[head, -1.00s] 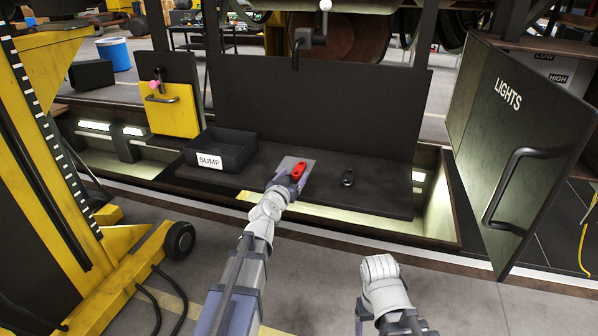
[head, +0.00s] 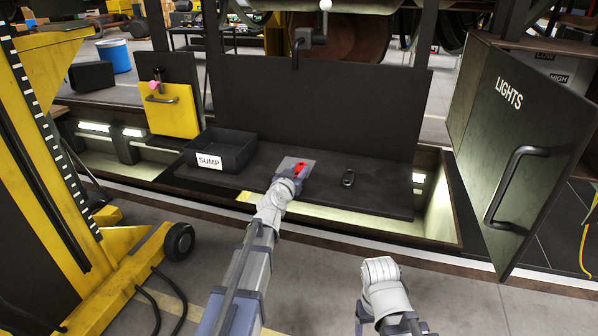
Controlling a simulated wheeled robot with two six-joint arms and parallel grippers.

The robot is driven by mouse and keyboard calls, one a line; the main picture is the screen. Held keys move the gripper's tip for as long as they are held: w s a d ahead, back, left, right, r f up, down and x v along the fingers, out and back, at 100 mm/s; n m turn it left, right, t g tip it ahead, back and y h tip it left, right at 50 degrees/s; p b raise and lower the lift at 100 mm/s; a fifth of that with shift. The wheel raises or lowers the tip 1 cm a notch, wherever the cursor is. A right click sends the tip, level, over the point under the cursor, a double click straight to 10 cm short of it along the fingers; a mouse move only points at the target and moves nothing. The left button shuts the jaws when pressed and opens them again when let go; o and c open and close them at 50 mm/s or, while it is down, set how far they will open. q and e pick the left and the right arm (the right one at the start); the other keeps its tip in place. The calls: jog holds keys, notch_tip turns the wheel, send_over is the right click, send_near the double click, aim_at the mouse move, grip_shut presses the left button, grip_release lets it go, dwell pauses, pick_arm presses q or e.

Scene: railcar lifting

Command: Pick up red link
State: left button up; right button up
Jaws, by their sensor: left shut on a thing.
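The red link (head: 300,167) lies at the grey plate (head: 311,163) on the dark bench top. My left gripper (head: 297,171) is at the red link and shut on it. The gripper and wrist hide the near part of the link. I cannot tell whether the link is clear of the plate. My right arm's wrist shows at the lower right, over the floor, but its gripper fingers are not visible.
A dark link (head: 348,178) lies on the bench to the right. The black SUMP bin (head: 222,150) stands to the left. An upright dark panel (head: 320,105) backs the bench. The LIGHTS door (head: 510,150) stands open at right, and a yellow jack (head: 120,250) at left.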

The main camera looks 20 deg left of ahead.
aim_at(298, 171)
pick_arm(q)
grip_shut()
jog(key=shift+r, duration=0.1)
dwell(0.3)
notch_tip(298, 171, up, 10)
jog(key=p, duration=1)
